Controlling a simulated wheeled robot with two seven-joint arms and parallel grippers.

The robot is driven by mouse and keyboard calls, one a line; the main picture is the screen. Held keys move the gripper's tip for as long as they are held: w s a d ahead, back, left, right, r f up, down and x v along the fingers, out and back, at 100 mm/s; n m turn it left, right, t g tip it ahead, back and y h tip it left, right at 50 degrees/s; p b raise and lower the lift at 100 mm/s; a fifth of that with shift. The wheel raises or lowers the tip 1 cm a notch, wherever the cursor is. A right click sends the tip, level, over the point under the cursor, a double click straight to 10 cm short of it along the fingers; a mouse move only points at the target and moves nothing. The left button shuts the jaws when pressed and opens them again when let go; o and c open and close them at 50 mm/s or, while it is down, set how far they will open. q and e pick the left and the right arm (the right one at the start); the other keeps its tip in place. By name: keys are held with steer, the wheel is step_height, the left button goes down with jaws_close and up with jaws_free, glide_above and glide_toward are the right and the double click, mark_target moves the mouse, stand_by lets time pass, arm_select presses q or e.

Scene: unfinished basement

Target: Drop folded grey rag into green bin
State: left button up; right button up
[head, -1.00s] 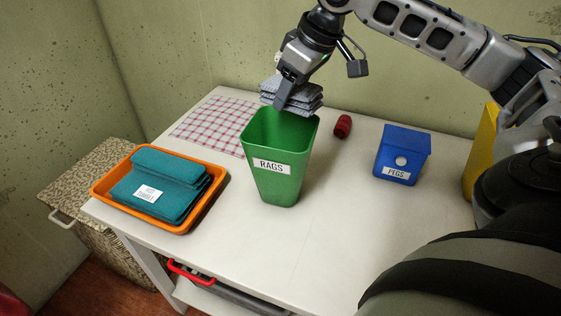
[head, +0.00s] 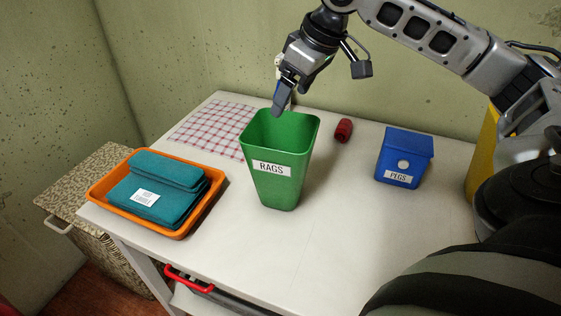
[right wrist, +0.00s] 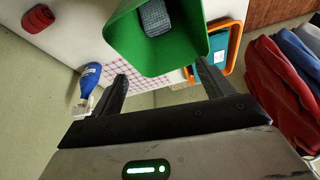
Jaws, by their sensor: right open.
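The green bin (head: 280,185) with a RAGS label stands upright on the white table. My right gripper (head: 281,104) is above the bin's back rim, open and empty; both fingers show apart in the right wrist view (right wrist: 160,84). The folded grey rag (right wrist: 156,17) lies inside the bin in the right wrist view. In the head view the bin's front wall hides it. My left gripper is in neither view.
An orange tray (head: 100,192) with folded teal cloths (head: 160,188) is at left. A checked cloth (head: 207,128) lies behind. A red roll (head: 343,130) and blue PEGS box (head: 404,155) stand right. A blue bottle (right wrist: 89,80) is behind the gripper. The table front is clear.

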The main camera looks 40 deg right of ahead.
steer(key=p+v, duration=0.2)
steer(key=v, duration=1.2)
steer(key=shift+r, duration=0.25)
steer(key=shift+s, duration=0.15)
